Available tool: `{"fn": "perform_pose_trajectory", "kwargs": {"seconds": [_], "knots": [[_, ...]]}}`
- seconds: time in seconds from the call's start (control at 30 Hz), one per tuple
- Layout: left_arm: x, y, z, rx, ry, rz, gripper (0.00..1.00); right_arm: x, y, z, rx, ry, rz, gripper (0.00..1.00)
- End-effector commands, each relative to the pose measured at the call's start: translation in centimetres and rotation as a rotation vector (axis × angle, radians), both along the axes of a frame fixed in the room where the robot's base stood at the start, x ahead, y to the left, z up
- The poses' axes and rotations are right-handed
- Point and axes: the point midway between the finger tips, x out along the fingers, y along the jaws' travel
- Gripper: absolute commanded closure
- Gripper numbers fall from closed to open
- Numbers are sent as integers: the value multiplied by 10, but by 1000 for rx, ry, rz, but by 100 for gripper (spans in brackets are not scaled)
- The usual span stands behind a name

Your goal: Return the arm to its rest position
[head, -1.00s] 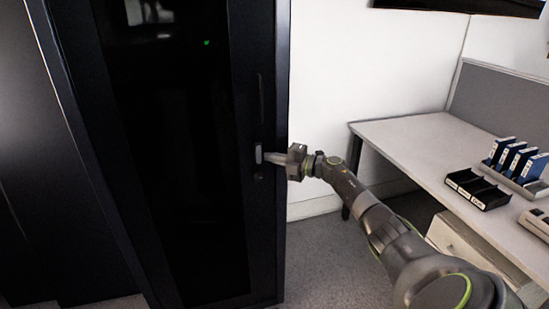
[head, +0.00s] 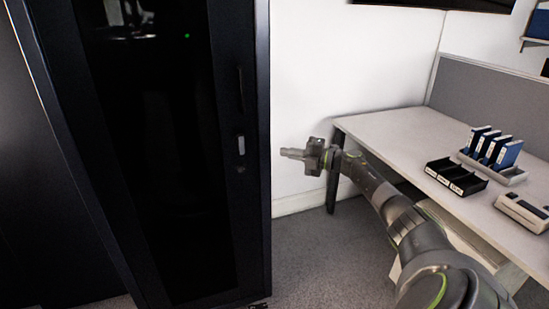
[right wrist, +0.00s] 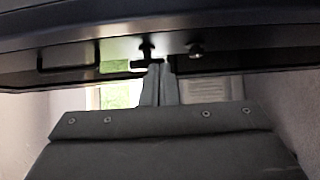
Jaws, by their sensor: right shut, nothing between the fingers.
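My right gripper (head: 290,153) is shut and empty in the head view. It points left toward the black cabinet (head: 262,200) and is apart from it, with a gap of white wall showing between. The cabinet door looks closed, with a small grey handle (head: 241,145) on its right side. In the right wrist view the two gripper fingers (right wrist: 160,85) lie together, below the dark cabinet edge (right wrist: 100,50). My left gripper is not in view.
A desk (head: 400,135) stands at the right, near my right arm. It holds a black tray (head: 456,178), several blue binders (head: 495,148) in a rack and a grey device (head: 522,210). Grey carpet (head: 330,260) is clear between cabinet and desk.

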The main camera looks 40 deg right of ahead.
Motion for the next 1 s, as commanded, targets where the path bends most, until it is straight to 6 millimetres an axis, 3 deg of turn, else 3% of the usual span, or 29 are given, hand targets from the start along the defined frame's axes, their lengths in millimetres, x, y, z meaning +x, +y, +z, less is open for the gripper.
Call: {"fn": "perform_pose_trajectory", "kwargs": {"seconds": [0.37,0.47,0.57,0.73,0.87,1.0], "knots": [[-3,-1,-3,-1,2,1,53,-6,-9,-1,3,1,-2,100],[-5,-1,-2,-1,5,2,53,-6,-9,-16,36,18,-25,100],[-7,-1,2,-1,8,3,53,-10,-9,-59,131,67,-103,100],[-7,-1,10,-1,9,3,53,-40,-9,-178,358,221,-340,100],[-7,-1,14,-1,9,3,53,-82,-2,-268,506,359,-531,100],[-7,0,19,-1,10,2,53,-143,16,-356,633,516,-727,100]]}}
